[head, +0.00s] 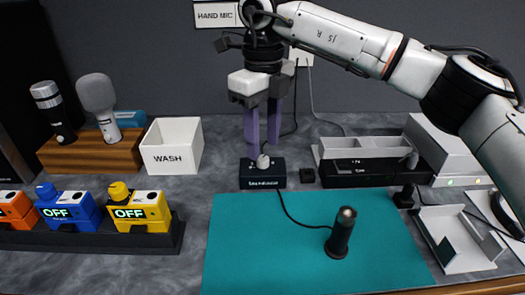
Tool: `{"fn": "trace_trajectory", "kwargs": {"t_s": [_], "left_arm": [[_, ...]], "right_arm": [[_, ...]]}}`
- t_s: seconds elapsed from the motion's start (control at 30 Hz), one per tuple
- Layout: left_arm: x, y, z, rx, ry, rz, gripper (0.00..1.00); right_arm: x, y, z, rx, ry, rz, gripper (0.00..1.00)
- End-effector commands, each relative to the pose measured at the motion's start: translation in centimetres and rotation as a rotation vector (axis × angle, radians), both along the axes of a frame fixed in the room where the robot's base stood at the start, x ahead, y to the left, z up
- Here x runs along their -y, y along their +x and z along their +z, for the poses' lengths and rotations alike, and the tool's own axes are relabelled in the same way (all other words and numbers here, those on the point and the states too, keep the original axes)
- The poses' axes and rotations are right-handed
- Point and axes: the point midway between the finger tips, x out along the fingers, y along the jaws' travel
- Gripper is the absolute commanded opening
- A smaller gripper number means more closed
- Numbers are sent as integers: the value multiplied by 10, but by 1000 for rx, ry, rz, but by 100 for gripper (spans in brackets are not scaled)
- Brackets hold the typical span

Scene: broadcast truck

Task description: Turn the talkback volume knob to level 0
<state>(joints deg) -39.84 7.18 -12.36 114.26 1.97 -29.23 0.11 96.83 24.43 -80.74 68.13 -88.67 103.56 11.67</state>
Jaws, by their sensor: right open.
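A small black box (263,181) with a blurred white label stands at the back edge of the teal mat. A small grey knob (263,161) sits on its top; it seems to be the talkback volume knob, but its level marks are too small to read. My right gripper (263,152) points down over the box from above. Its two purple fingers are open, one on each side of the knob, with the tips near the box's top. I cannot tell whether they touch the knob. My left gripper is not in view.
A black cylindrical device (342,233) stands on the teal mat (240,250), with a cable nearby. A white WASH bin (172,146) is left of the box; a divided grey tray (365,147) is right. Yellow, blue and orange OFF units line the left. The mat's front left is clear.

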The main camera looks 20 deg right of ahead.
Motion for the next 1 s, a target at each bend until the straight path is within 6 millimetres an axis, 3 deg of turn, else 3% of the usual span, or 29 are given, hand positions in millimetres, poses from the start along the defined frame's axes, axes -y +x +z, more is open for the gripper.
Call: {"fn": "trace_trajectory", "kwargs": {"t_s": [0.2, 0.57, 0.6, 0.83, 1.0], "left_arm": [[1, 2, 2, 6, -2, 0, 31], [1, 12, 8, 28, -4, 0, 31], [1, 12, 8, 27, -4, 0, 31], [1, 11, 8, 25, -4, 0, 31], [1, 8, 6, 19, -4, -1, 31]], "right_arm": [[0, 0, -29, -1, 0, -1, 40], [0, 0, -36, 1, 1, -1, 40], [0, 0, -36, 1, 1, -1, 38], [0, 0, -36, 1, 1, -1, 0], [0, 0, -36, 1, 1, 6, 0]]}}
